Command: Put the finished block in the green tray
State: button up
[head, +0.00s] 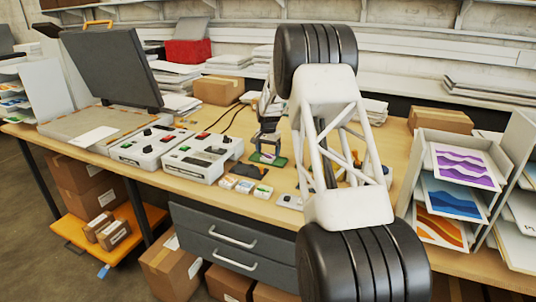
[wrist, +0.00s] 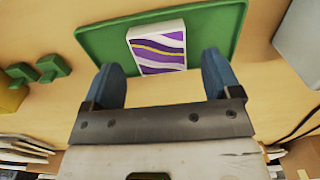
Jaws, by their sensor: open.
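The block (wrist: 157,48), white with wavy purple and gold stripes, lies on the green tray (wrist: 215,28) in the wrist view. The tray also shows small in the head view (head: 281,161), under my gripper (head: 268,143). My gripper (wrist: 160,64) is open in the wrist view, with its two blue fingers apart, one on either side of the block's near end. There are visible gaps between the fingers and the block. The fingertips overlap the tray's near edge in the picture. Their height above it is hard to tell.
Two white control boxes (head: 150,147) with knobs stand left of the tray. Several small blocks (head: 245,186) lie in front of it. A rack of printed sheets (head: 455,165) stands at the right. Small green pieces (wrist: 52,68) lie left of the tray in the wrist view.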

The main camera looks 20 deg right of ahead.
aim_at(268, 156)
notch_tip(268, 156, up, 10)
jog(key=shift+r, duration=0.2)
dwell(0.3)
jog(key=shift+s, duration=0.1)
dwell(0.5)
jog(key=s+a+r+n, duration=0.2)
jog(key=s+a+r, duration=0.3)
jog(key=s, duration=0.6)
jog(key=s+a+r+n+t, duration=0.1)
jog(key=s+a+r, duration=0.4)
jog(key=s, duration=0.6)
jog(key=s+a+r+n, duration=0.2)
jog(key=s+a+r, duration=0.35)
jog(key=s, duration=0.55)
jog(key=s+a+f+n, duration=0.1)
jog(key=s+a+f, duration=0.1)
jog(key=s, duration=0.9)
jog(key=s+a+f+n+t, duration=0.1)
jog(key=s+a+f, duration=0.1)
jog(key=s, duration=0.9)
jog(key=s+a+f+n, duration=0.1)
jog(key=s+a+f, duration=0.2)
jog(key=s, duration=0.8)
jog(key=shift+s+f+n+t, duration=0.15)
jog(key=shift+f+n+t, duration=0.15)
jog(key=shift+f+n, duration=0.1)
